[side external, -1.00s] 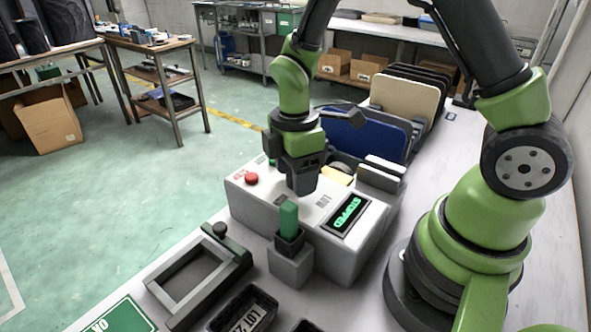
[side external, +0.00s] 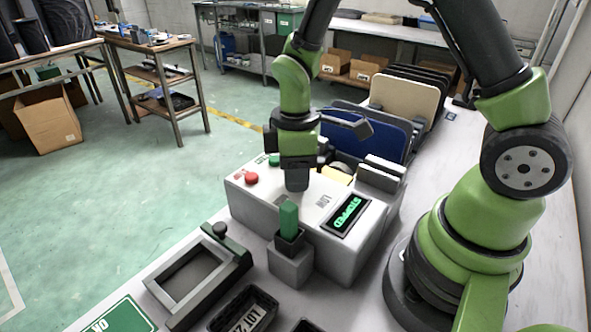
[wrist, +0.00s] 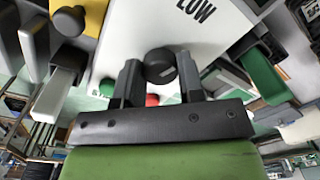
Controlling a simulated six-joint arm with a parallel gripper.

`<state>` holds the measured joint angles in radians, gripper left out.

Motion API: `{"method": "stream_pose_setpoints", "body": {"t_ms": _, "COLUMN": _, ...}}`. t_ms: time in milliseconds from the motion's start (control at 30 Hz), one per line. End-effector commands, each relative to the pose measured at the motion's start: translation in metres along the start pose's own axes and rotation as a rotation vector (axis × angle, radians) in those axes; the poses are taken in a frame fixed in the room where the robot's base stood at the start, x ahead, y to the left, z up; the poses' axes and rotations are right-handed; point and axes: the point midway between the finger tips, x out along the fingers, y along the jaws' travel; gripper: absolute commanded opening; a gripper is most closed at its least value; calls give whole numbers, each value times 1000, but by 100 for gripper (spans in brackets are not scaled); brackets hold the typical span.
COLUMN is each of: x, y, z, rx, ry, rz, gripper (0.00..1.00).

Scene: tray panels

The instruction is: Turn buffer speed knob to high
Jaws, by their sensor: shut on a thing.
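The white buffer box (side external: 345,258) stands on the bench. My gripper (side external: 297,183) points down over the box top. In the wrist view, a dark round knob (wrist: 160,62) sits between the two fingers of my gripper (wrist: 160,78), which are shut on it. In the side view my gripper hides the knob. I cannot read the knob's pointer or any high mark.
A red button (side external: 252,178) and a green button (side external: 274,159) are on the box's left end. A green block (side external: 289,220) stands upright in a holder in front. A dark frame (side external: 198,272) lies to the left. Blue and tan panels (side external: 405,103) stand in a rack behind.

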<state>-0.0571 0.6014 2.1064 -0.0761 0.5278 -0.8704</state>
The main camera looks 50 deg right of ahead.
Motion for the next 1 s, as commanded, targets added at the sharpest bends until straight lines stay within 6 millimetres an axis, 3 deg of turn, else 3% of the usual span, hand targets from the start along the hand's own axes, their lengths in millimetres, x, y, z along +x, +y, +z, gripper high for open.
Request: {"method": "stream_pose_setpoints", "body": {"t_ms": 1000, "x": -1, "y": 0, "z": 0, "rx": 948, "ry": 34, "rz": 0, "gripper": 12}}
